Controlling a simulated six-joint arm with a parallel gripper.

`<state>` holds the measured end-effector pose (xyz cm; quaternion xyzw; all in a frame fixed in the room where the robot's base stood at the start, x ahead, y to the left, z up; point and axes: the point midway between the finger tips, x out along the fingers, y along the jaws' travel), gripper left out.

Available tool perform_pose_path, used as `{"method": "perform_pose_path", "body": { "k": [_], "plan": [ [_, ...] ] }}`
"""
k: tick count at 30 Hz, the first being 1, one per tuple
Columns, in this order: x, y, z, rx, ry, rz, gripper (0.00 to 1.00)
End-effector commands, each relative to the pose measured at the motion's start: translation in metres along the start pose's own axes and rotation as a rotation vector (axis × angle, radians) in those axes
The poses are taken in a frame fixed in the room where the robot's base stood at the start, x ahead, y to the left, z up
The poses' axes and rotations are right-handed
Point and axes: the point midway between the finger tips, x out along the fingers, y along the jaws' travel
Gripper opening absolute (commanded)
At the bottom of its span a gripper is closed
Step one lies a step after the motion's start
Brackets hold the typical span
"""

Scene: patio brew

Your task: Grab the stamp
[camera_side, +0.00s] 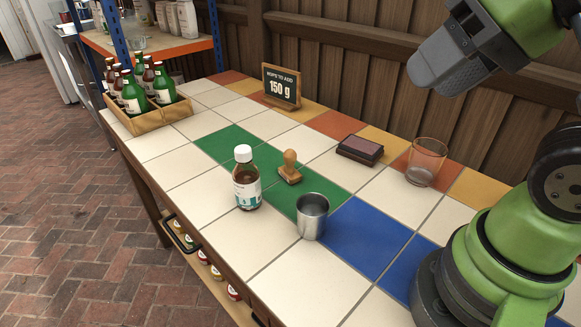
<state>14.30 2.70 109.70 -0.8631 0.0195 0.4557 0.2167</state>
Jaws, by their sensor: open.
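The stamp (290,167) has a light wooden knob handle and stands upright on a green tile of the table. My gripper (425,75) is raised high at the upper right, well above the table and apart from the stamp. It is open, though its fingers overlap in this view, and I see nothing held in it. A dark ink pad (360,149) lies to the right of the stamp.
A brown bottle with white cap (246,178) stands left of the stamp, and a metal cup (312,216) stands in front of it. A clear glass (425,162) is at the right. A small sign (281,86) and a crate of bottles (148,115) stand farther back. White tiles between are clear.

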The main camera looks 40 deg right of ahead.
Motion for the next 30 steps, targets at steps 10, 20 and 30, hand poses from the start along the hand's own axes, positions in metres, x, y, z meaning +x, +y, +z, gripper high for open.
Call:
{"method": "perform_pose_path", "body": {
  "k": [10,20,30],
  "plan": [
    [0.000,0.000,0.000,0.000,0.000,0.000,0.62],
    [0.011,0.002,-0.019,0.009,-0.014,0.053,0.62],
    [0.104,0.015,-0.100,0.002,-0.056,0.254,0.62]
  ]
}}
